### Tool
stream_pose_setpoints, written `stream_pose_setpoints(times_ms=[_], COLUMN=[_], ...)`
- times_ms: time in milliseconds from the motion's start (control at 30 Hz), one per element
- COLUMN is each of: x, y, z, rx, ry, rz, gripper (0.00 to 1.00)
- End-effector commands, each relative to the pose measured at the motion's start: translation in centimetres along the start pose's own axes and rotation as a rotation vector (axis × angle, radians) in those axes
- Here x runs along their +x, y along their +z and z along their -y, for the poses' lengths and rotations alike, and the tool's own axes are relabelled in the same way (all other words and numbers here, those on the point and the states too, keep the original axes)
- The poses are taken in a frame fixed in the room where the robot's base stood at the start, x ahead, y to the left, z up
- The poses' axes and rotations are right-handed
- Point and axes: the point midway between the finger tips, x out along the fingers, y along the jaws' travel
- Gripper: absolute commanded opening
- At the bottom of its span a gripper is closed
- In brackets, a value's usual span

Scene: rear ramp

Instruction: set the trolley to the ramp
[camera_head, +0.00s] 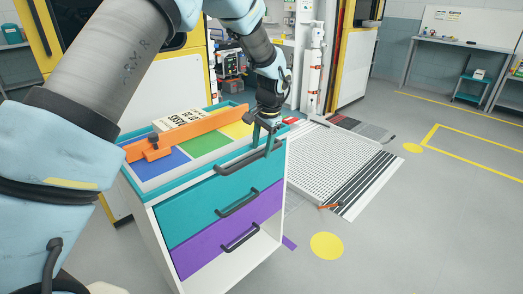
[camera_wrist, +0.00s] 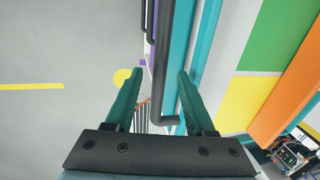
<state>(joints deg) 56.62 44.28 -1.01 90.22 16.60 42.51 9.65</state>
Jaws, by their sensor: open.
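The trolley (camera_head: 185,222) stands left of centre in the head view, with a white body, teal and purple drawers and black handles. The ramp (camera_head: 330,158) is a pale perforated plate with a black-and-white striped edge, on the floor to the right behind the trolley. My gripper (camera_head: 264,138) is at the trolley's top front edge, its fingers pointing down at the uppermost black handle (camera_head: 250,158).
An orange bar (camera_head: 190,133) and a box marked MASKS (camera_head: 180,121) lie on the trolley's coloured top. A yellow floor disc (camera_head: 326,245) is in front of the ramp. Free floor lies to the right. A workbench (camera_head: 445,43) stands at the far wall.

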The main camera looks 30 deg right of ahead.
Motion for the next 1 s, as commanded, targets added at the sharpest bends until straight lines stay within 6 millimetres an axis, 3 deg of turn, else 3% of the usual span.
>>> stream_pose_setpoints(times_ms=[300, 500, 1000], x=[-6.2, -8.7, -9.4], y=[-0.1, -0.1, -0.1], z=[0.0, 0.0, 0.0], rx=[0.000, 0.001, 0.001], ry=[-0.002, -0.001, -0.001], rz=[-0.006, -0.004, -0.003], gripper=[0.55, 0.55, 0.55])
